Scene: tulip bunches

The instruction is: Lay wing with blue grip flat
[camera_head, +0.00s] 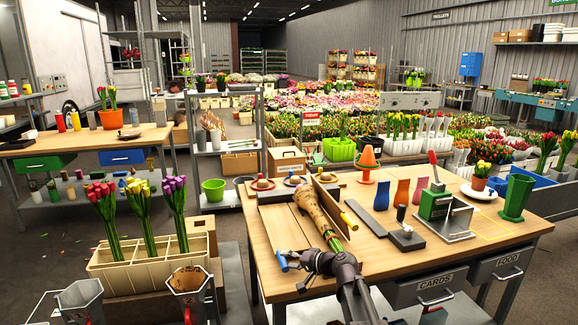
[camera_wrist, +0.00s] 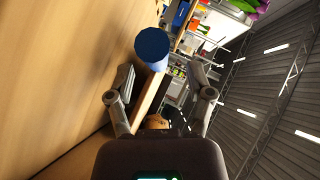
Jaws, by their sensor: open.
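The blue grip (camera_head: 283,260) is at the near left end of the tan wooden wing (camera_head: 283,228) on the workbench. In the wrist view the blue grip (camera_wrist: 152,45) shows as a round blue end ahead of my fingers, nearer the left one. A wooden edge (camera_wrist: 150,103) runs below it between the fingers. My gripper (camera_head: 296,271) is open beside the blue grip; I cannot tell whether it touches. A paper-wrapped bunch (camera_head: 313,205) lies beside the wing. The wing's exact tilt is unclear, and my gripper hides part of its near end.
A yellow grip (camera_head: 349,221) is right of the bunch. A crate of tulips (camera_head: 120,275) stands to the left.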

